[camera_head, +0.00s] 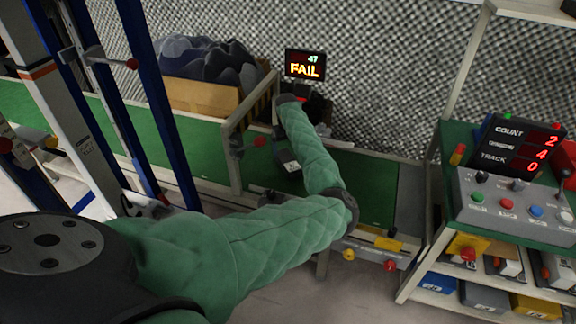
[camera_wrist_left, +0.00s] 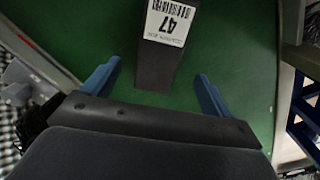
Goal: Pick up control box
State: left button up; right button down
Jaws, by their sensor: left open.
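A dark grey box (camera_wrist_left: 158,68) with a white label reading 47 lies on the green conveyor surface in the left wrist view. What seems to be the same box shows small in the head view (camera_head: 287,158), partly hidden by my left arm. My left gripper (camera_wrist_left: 156,74) is open, with its blue fingers on either side of the box's near end and gaps on both sides. In the head view my green-sleeved left arm hides most of that gripper. My right gripper is not in view.
A FAIL display (camera_head: 305,66) stands behind the conveyor (camera_head: 370,185). A metal frame (camera_head: 234,150) stands left of the box. A button console (camera_head: 515,205) with a COUNT display (camera_head: 515,148) sits on the right bench, above shelves of boxes. Blue posts (camera_head: 150,90) rise at left.

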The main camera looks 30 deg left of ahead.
aim_at(288, 160)
pick_arm(q)
jog(key=f, duration=0.7)
jog(key=shift+s+d+f, duration=0.1)
jog(key=shift+s+d, duration=0.05)
jog(key=shift+d, duration=0.2)
jog(key=c, duration=1.4)
